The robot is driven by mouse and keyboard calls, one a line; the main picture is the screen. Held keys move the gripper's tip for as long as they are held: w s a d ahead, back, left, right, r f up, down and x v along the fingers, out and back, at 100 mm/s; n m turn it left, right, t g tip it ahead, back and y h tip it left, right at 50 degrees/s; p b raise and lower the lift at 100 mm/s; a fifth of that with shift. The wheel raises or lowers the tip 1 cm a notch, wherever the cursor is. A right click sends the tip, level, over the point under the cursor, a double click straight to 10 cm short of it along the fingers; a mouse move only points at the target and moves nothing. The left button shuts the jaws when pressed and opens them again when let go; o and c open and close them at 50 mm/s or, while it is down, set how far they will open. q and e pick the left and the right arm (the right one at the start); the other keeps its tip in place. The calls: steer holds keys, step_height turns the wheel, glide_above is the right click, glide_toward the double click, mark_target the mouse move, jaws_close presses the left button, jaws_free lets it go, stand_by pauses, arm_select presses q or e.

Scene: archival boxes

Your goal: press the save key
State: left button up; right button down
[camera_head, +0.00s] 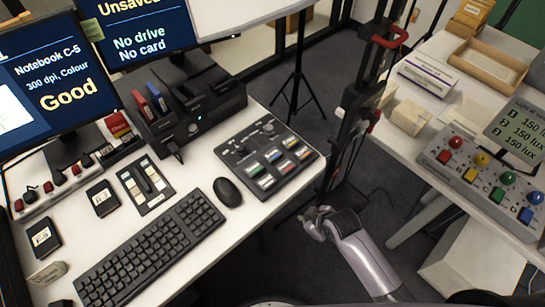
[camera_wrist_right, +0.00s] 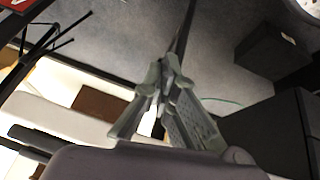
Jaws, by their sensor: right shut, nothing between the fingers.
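The key labels are too small to read, so I cannot tell which one is the save key. My right gripper (camera_head: 314,222) is off the desk's right edge, over the floor, to the lower right of the panel and apart from it. In the right wrist view its fingers (camera_wrist_right: 166,75) are together and empty, with grey floor beyond. My left gripper is not in view.
A black keyboard (camera_head: 150,248), a mouse (camera_head: 228,191) and a small key panel (camera_head: 145,184) lie on the desk. Screens reading "Good" and "Unsaved" (camera_head: 128,22) stand behind. A dark stand (camera_head: 352,125) rises right of the desk. A second table (camera_head: 400,152) holds coloured buttons and boxes.

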mark_target(275, 153)
steer(key=a+r+n, duration=0.1)
steer(key=r, duration=0.2)
steer(key=w+a+r+n+y+b, duration=0.1)
steer(key=a+r, duration=0.1)
steer(key=r, duration=0.2)
steer(key=w+a+r+n+t, duration=0.1)
steer(key=r, duration=0.2)
steer(key=shift+a+r, duration=0.15)
steer(key=shift+a, duration=0.1)
steer(key=w+a+r+n+y, duration=0.1)
steer(key=w+a+r+n, duration=0.1)
steer(key=n, duration=0.1)
steer(key=w+a+r+n, duration=0.2)
steer(key=n, duration=0.1)
steer(key=w+a+r+n+y, duration=0.1)
steer(key=w+a+r+n, duration=0.1)
steer(key=n, duration=0.2)
steer(key=shift+w+r+y+b, duration=0.1)
steer(key=shift+w+y+b, duration=0.2)
steer(key=shift+w+b, duration=0.1)
steer(key=w+d+r+n, duration=0.2)
steer(key=w+r+n, duration=0.5)
steer(key=n, duration=0.6)
steer(key=shift+w+r+n+t+b, duration=0.25)
steer(key=shift+w+n+t+b, duration=0.1)
steer(key=shift+w, duration=0.65)
steer(key=shift+f, duration=0.15)
